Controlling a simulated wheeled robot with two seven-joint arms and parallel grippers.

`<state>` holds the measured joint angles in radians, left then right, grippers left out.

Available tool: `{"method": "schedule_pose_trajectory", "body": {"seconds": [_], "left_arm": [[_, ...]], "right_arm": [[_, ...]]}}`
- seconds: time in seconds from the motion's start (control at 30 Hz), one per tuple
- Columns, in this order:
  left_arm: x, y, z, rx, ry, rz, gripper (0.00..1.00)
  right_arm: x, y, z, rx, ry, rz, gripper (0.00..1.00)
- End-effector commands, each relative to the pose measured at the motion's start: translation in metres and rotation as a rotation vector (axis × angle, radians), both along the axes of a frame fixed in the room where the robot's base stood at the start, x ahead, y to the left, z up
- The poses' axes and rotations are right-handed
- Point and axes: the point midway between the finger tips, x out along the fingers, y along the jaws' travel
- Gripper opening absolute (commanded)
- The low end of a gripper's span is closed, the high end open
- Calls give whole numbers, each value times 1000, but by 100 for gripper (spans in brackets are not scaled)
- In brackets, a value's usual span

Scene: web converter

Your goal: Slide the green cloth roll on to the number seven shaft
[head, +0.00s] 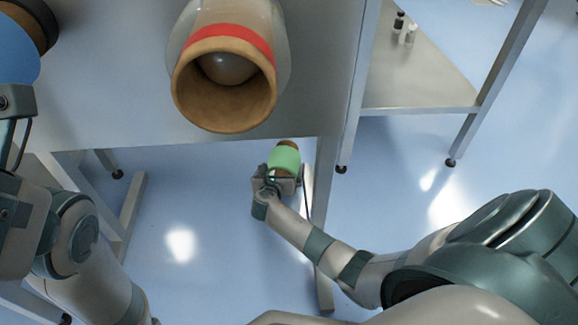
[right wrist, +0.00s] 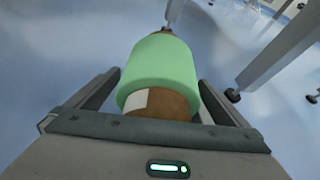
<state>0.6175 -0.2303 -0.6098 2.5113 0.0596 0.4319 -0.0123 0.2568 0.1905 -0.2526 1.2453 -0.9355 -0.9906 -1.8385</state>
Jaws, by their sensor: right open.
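The green cloth roll (head: 285,160) has a brown core and is in the lower middle of the head view, beyond the grey panel's edge. In the right wrist view the roll (right wrist: 160,72) lies between the fingers of my right gripper (head: 278,182), its core end with a white patch facing the palm. The right gripper is open around it; I cannot tell whether the fingers touch it. My left gripper (head: 14,112) shows only partly at the left edge, its fingers not visible. No number seven is readable, so I cannot identify that shaft.
A large roll (head: 225,92) with a brown core, red band and clear wrap juts over the grey panel (head: 110,90); a rounded grey end shows inside it. A blue roll (head: 15,55) is upper left. A metal table (head: 415,85) with small bottles (head: 403,27) stands right.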

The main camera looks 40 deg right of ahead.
Motion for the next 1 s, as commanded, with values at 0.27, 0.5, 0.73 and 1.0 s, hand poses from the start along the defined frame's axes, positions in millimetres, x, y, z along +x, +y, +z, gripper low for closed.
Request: {"method": "schedule_pose_trajectory", "body": {"seconds": [0.27, 0.5, 0.73, 1.0], "left_arm": [[1, 0, 1, 0, 1, 1, 100], [1, 0, 0, 1, 2, 1, 100], [1, 0, 1, 0, 2, 2, 100], [1, 0, 2, 0, 2, 2, 100]], "right_arm": [[0, 1, 1, 0, 0, 0, 100], [0, 1, 1, 0, 0, 0, 100], [1, 1, 1, -1, -1, 0, 57], [0, 0, 3, -1, -1, -1, 53]]}}
